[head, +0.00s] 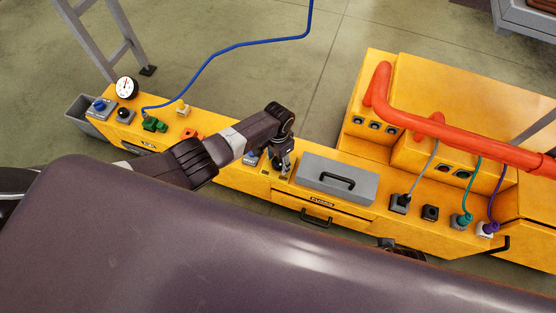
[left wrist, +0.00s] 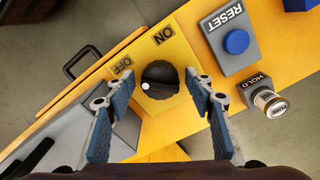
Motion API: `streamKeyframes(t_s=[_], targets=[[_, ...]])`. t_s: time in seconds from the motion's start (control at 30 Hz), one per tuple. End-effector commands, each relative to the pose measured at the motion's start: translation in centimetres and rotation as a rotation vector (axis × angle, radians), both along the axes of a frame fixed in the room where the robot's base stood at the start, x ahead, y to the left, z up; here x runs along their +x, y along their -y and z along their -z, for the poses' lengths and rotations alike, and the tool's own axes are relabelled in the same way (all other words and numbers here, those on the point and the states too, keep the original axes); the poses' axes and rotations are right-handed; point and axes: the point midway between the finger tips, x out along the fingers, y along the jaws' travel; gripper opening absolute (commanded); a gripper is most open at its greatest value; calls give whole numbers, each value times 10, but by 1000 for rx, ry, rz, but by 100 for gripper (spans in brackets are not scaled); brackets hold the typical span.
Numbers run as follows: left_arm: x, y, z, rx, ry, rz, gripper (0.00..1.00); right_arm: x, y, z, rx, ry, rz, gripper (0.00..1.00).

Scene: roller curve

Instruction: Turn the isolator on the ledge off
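The isolator is a yellow plate (left wrist: 178,55) with a black rotary knob (left wrist: 161,77) and the labels ON and OFF, which read upside down in the left wrist view. The knob's white dot sits at its left edge, on the side nearer OFF than ON. My left gripper (left wrist: 150,84) is open, with one finger on each side of the knob; I cannot tell whether they touch it. In the head view my left gripper (head: 282,166) is low over the yellow ledge (head: 255,183) and mostly hides the isolator. A dark piece, probably my right gripper (head: 402,248), barely shows behind my body.
A RESET box (left wrist: 229,42) with a blue button and a HOLD button (left wrist: 268,100) lie right of the isolator in the wrist view. A grey case (head: 322,175) with a black handle stands close beside my left gripper. A red pipe (head: 450,130) runs over the right side.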

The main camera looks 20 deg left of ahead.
Motion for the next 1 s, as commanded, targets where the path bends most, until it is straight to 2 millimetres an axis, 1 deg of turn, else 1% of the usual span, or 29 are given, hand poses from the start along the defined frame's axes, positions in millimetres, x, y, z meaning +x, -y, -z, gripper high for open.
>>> streamKeyframes(t_s=[0.27, 0.47, 0.67, 0.87, 1.0], targets=[[1, 0, 0, 0, 2, 2, 52, 0, 1, 0, 0, 0, 1, 40], [2, 1, -8, -2, 3, 2, 52, 0, 1, 0, -1, 0, 1, 40], [1, 0, -28, -2, 3, 2, 52, 0, 1, 0, -1, 0, 1, 40], [1, 0, -56, -2, 5, 2, 52, 0, 1, 0, -1, 0, 1, 40], [1, 0, -78, -1, 4, 2, 52, 0, 1, 0, 0, 0, 1, 40]])
